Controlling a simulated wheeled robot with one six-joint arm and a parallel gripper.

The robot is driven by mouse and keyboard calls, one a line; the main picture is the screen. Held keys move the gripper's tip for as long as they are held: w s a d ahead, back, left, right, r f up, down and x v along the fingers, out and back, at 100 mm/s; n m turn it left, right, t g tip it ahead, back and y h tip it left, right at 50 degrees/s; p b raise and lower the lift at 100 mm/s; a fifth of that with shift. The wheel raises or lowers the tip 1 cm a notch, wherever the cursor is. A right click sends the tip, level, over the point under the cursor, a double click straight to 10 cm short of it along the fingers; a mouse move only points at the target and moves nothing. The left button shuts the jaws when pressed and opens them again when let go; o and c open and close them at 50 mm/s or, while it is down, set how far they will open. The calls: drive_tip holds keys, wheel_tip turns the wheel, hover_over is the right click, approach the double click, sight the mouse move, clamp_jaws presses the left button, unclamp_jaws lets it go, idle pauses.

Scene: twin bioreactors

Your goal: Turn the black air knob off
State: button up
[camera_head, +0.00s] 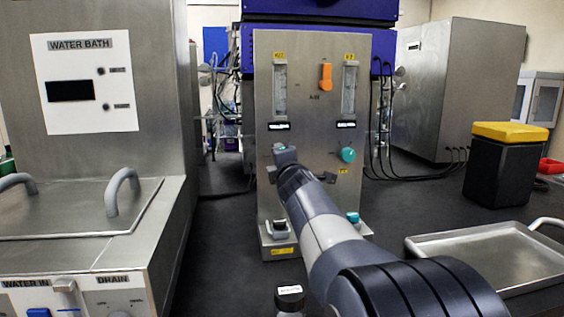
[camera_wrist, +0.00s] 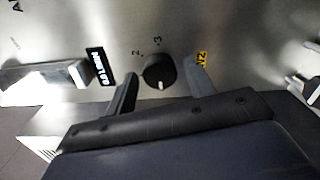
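The black knob (camera_wrist: 159,72) shows in the wrist view on the steel panel, with a white mark on its lower side and the numbers 2 and 3 above it. My gripper (camera_wrist: 162,70) is open, with one finger left of the knob and the other right of it. A gap shows between the knob and each finger; how deep the fingers reach is unclear. In the head view my gripper (camera_head: 285,158) is at the left side of the panel (camera_head: 313,120) and hides this knob.
A teal knob (camera_head: 347,155) and an orange handle (camera_head: 326,76) are on the same panel. The water bath (camera_head: 90,150) stands at left, a steel tray (camera_head: 490,258) at right. A small dark-capped bottle (camera_head: 289,298) stands in front, close to my arm.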

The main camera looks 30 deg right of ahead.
drive_tip(key=shift+o, duration=0.4)
drive_tip(key=shift+s, duration=0.1)
drive_tip(key=v, duration=1)
drive_tip(key=shift+s+p, duration=0.3)
drive_tip(key=shift+p, duration=0.1)
drive_tip(key=shift+w, duration=0.1)
drive_tip(key=x, duration=1)
drive_tip(key=shift+w+b, duration=0.35)
drive_tip(key=shift+b, duration=0.05)
drive_tip(key=shift+s, duration=0.1)
